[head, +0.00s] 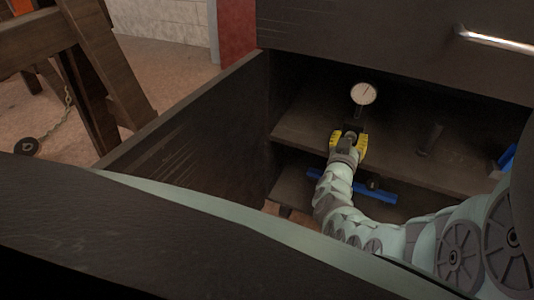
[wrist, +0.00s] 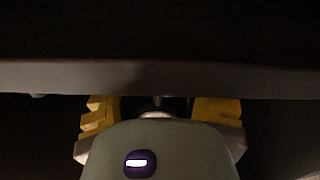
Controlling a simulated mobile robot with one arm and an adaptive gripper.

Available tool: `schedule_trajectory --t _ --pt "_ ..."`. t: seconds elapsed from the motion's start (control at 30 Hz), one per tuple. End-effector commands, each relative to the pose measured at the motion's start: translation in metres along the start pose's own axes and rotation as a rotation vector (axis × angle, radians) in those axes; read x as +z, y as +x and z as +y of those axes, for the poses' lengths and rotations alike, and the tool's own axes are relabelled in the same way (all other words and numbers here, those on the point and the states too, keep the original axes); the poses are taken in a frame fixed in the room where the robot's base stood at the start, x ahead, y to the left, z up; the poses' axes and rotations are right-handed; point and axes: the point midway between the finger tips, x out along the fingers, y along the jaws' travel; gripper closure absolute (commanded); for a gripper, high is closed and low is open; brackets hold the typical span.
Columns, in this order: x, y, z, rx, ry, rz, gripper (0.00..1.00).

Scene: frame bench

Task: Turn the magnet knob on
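A dial gauge with a round white face (head: 363,93) stands on the upper shelf in the open cabinet in the head view. Its dark stand goes down behind my gripper (head: 348,143), so the magnet base and its knob are mostly hidden and I cannot make out the knob's setting. My gripper's yellow fingers are spread at the shelf's front edge. In the wrist view my gripper (wrist: 157,112) has its fingers well apart, with a small, dim greyish part (wrist: 157,102) between them, perhaps the knob. I see no finger clearly touching it.
The upper shelf (head: 300,128) has a dark upright piece (head: 432,137) to the right. A blue bar (head: 378,194) lies below on the lower shelf. The open cabinet door (head: 195,140) stands left; a drawer with a metal handle (head: 495,40) is above.

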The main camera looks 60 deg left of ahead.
Motion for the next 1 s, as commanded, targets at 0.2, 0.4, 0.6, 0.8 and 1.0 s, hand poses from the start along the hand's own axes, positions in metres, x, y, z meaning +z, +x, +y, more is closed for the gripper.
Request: schedule_trajectory --t 0.2,0.4,0.6,0.8,1.0 --pt "0.0001 -0.0001 -0.0001 0.0 0.0 0.0 0.85" --pt "-0.0001 -0.0001 -0.0002 0.0 0.0 0.0 1.0" --pt "0.0019 -0.0002 0.0002 0.001 0.039 -0.001 1.0" --pt "0.0039 -0.0009 0.0002 0.003 0.253 0.0 1.0" --pt "0.0012 0.0 0.0003 0.0 0.389 0.0 1.0"
